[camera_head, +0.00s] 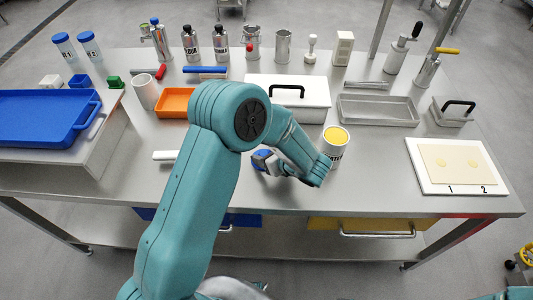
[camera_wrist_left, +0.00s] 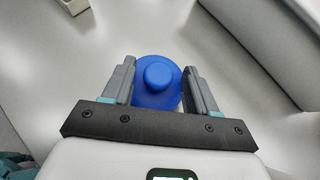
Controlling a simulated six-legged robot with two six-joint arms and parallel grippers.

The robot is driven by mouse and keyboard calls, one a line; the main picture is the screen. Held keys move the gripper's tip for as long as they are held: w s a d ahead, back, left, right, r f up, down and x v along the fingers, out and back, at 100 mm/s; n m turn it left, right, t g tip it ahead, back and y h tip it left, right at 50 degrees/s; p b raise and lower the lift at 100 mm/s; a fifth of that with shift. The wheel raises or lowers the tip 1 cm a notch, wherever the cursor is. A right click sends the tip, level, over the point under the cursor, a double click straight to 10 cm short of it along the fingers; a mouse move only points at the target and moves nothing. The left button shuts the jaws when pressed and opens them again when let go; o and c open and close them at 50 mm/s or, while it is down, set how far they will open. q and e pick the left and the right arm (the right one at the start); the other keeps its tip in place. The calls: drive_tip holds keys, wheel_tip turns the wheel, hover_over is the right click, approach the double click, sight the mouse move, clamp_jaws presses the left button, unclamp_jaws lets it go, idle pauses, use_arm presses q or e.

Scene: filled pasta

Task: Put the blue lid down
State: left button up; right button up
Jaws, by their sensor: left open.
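The blue lid (camera_wrist_left: 158,85), round with a raised knob, sits between the two fingers of my left gripper (camera_wrist_left: 159,88) in the left wrist view. The fingers stand on either side of it and are open, with little space beside it. It seems to lie on the grey table top. In the head view the lid (camera_head: 261,153) shows as a small blue patch by my left gripper (camera_head: 266,160), low over the table's front middle and partly hidden by my arm. My right gripper is not in view.
A white can with yellow contents (camera_head: 336,141) stands just right of my left wrist. Behind are an orange tray (camera_head: 174,103) and a white box with a black handle (camera_head: 312,92). A numbered board (camera_head: 430,180) lies right; a blue tray (camera_head: 40,115) is left. Table between can and board is clear.

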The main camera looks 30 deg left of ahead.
use_arm(q)
drive_tip(key=shift+r+p, duration=0.35)
drive_tip(key=b+v, duration=0.1)
drive_tip(key=v, duration=1)
drive_tip(key=shift+d+r, duration=0.15)
drive_tip(key=shift+d, duration=0.2)
drive_tip(key=shift+s, duration=0.15)
